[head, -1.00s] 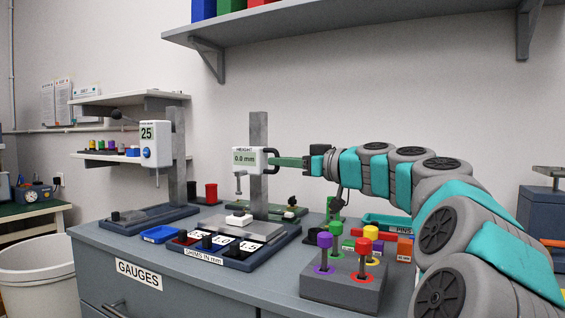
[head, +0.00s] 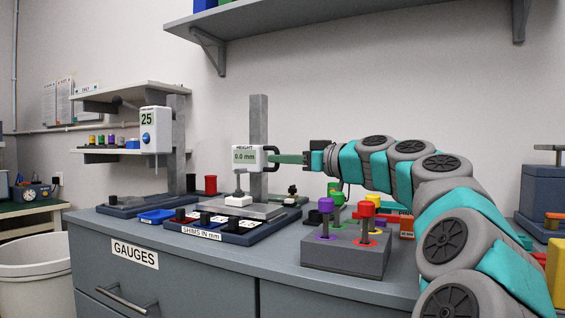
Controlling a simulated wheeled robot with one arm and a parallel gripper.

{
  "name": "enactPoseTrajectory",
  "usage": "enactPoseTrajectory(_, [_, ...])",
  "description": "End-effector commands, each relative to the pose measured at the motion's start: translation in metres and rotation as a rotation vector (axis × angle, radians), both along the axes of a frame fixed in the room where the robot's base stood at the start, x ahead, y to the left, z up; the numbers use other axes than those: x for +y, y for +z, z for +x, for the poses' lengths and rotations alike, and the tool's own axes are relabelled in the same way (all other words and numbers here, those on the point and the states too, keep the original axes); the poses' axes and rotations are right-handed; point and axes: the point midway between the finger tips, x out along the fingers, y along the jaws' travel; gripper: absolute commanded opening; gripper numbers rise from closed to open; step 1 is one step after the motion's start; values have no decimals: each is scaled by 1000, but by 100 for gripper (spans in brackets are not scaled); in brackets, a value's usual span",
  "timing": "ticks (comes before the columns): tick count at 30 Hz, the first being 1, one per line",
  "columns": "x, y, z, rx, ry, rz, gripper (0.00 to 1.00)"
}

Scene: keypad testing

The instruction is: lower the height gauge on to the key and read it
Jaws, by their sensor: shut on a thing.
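The height gauge (head: 247,157) is a white head with a "HEIGHT" display reading 0.0 mm, on a grey column (head: 258,112). Its thin probe (head: 238,183) points down at the white key (head: 238,200) on the gauge's grey base. The probe tip looks at or very near the key's top; I cannot tell if they touch. My gripper (head: 275,160), with long green fingers, reaches in from the right and is shut on the dark handle (head: 267,161) at the head's right side. The fingertips are small in view and partly merge with the handle.
A shim tray (head: 215,235) lies in front of the gauge, with a blue tray (head: 155,216) to its left. A grey block of coloured pins (head: 345,253) stands front right below my arm. Another gauge marked 25 (head: 155,130) stands left.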

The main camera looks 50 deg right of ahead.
Motion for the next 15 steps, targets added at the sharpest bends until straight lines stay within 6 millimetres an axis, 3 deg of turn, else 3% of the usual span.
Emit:
enactPoseTrajectory(3, [0, 0, 0, 1, 0, -1, 0])
enactPoseTrajectory(4, [0, 0, 0, 1, 0, -1, 16])
enactPoseTrajectory(9, [0, 0, 0, 1, 0, -1, 35])
enactPoseTrajectory(12, [0, 0, 0, 0, 0, -1, 45])
enactPoseTrajectory(15, [0, 0, 0, 0, -1, -1, 45])
